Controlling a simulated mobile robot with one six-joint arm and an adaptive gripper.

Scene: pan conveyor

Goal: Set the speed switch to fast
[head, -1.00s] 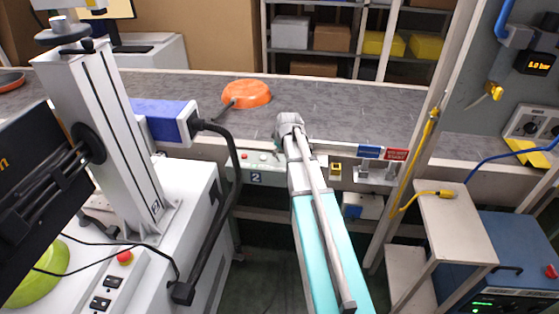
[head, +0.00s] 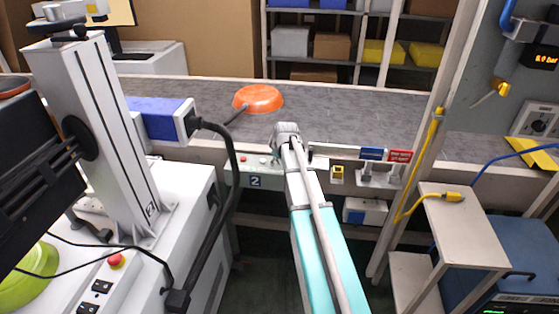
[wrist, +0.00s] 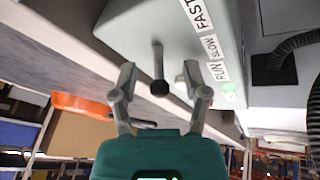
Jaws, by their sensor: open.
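The speed switch (wrist: 158,76) is a short lever with a dark round knob on the grey control box (wrist: 152,22). In the wrist view the box carries FAST, SLOW and RUN labels, and the lever stands near the FAST and SLOW labels (wrist: 203,30). I cannot tell clearly which setting it is at. My gripper (wrist: 160,84) is open, and the knob appears between its two fingers without visible contact. In the head view, my gripper (head: 287,132) is at the conveyor's front edge and hides part of the control box (head: 236,178).
An orange pan (head: 258,98) lies on the grey conveyor (head: 370,105). A white column machine (head: 95,130) stands left. A white stand (head: 450,200) and yellow cable are right. In the wrist view, a pale knob (wrist: 188,82) and green button (wrist: 230,94) sit beside the lever.

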